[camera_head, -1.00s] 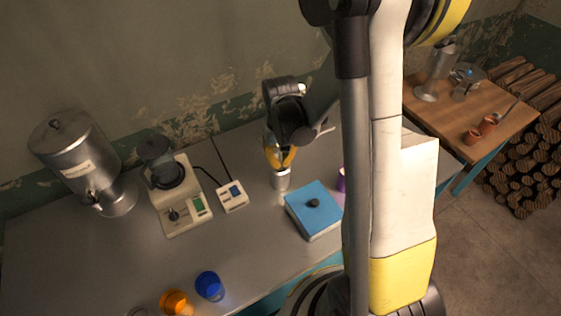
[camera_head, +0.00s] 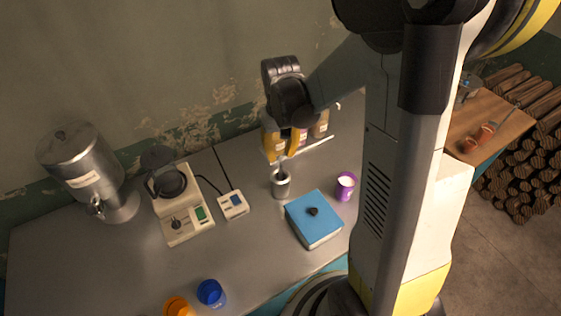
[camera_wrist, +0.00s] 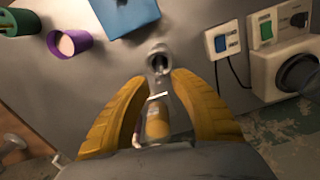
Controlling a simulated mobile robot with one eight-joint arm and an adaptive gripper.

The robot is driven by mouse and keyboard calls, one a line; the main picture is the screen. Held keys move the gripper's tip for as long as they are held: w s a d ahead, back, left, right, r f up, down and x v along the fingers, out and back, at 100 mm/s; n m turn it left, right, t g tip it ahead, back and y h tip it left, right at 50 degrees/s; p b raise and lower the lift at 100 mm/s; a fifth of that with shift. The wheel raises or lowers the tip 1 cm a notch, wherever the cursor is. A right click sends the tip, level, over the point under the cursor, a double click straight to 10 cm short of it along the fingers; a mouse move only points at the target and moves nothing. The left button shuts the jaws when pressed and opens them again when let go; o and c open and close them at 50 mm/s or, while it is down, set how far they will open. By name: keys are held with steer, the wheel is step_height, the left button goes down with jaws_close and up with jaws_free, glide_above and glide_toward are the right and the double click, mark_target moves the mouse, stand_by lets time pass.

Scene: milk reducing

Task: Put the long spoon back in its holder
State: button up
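The holder is a small silver metal cup (camera_head: 281,184) on the grey table, left of the blue box; it also shows in the wrist view (camera_wrist: 159,57). A thin grey stem, apparently the long spoon (camera_head: 283,169), stands in the cup and rises toward my fingers. In the wrist view a grey shape shows in the cup's mouth, too small to make out fully. My gripper (camera_head: 284,159), with yellow fingers, is just above the cup. In the wrist view its fingertips (camera_wrist: 160,76) are apart, with a clear gap and nothing clamped between them.
A blue box (camera_head: 315,218) and a purple cup (camera_head: 345,187) stand right of the holder. Bottles (camera_head: 320,123) stand behind my gripper beside a pale bar. A scale-like device (camera_head: 185,215) and a metal dispenser (camera_head: 90,170) are left.

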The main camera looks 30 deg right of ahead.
step_height(320, 180, up, 4)
steer(key=shift+f, duration=0.2)
steer(key=s+a+r+n+t, duration=0.2)
steer(key=s+a+r+t, duration=0.5)
steer(key=s+a+r, duration=0.2)
steer(key=v, duration=0.3)
steer(key=shift+a, duration=0.25)
steer(key=shift+s+r, duration=0.1)
step_height(320, 180, down, 10)
steer(key=b, duration=0.9)
